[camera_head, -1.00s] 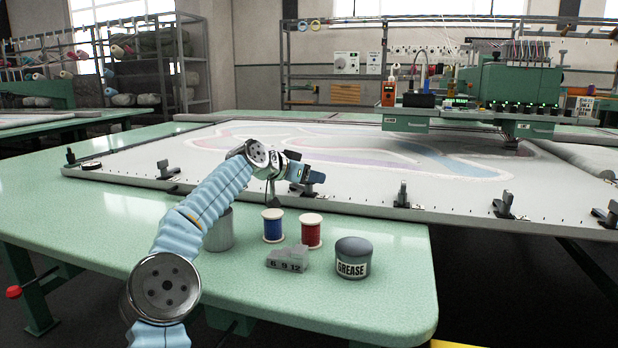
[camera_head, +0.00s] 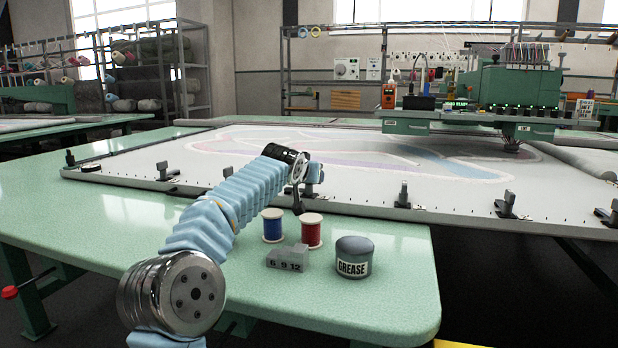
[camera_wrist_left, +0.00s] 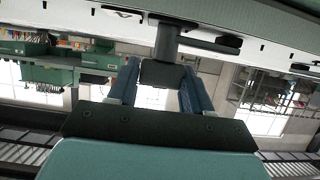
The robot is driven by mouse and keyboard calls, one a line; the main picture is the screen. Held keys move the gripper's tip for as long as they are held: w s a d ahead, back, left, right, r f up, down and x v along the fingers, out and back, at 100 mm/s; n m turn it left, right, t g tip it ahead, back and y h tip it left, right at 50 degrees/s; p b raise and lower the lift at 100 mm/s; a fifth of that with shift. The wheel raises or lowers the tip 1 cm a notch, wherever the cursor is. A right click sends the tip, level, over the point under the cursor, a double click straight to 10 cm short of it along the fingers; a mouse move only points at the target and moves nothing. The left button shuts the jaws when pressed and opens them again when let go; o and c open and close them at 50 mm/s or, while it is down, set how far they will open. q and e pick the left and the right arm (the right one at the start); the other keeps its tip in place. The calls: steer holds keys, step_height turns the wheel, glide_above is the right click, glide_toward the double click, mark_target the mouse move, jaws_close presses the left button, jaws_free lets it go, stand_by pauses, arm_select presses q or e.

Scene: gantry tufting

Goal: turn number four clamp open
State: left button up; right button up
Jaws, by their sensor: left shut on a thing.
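My left gripper (camera_head: 312,176) is at a dark clamp on the near edge of the white frame, and my wrist hides most of that clamp in the head view. In the left wrist view, the two blue fingers of this gripper (camera_wrist_left: 160,90) close on the black lever pad of the number four clamp (camera_wrist_left: 163,73). A dark post runs from the pad to the frame edge, beside a small label (camera_wrist_left: 122,12) that looks like an upside-down 4. My right gripper is not in view.
Other clamps (camera_head: 403,196) (camera_head: 507,205) line the frame edge (camera_head: 350,209). Blue thread (camera_head: 272,226), red thread (camera_head: 311,230), a grey 6-9-12 block (camera_head: 287,258) and a grease jar (camera_head: 353,258) stand on the green table below my arm. The table's left part is clear.

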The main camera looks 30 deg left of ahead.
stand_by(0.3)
arm_select(q)
steer(key=o, duration=1)
steer(key=shift+c, duration=0.2)
steer(key=b+v, duration=0.2)
steer(key=v, duration=1.1)
steer(key=shift+s+r, duration=0.2)
steer(key=shift+s, duration=0.15)
steer(key=shift+d, duration=0.15)
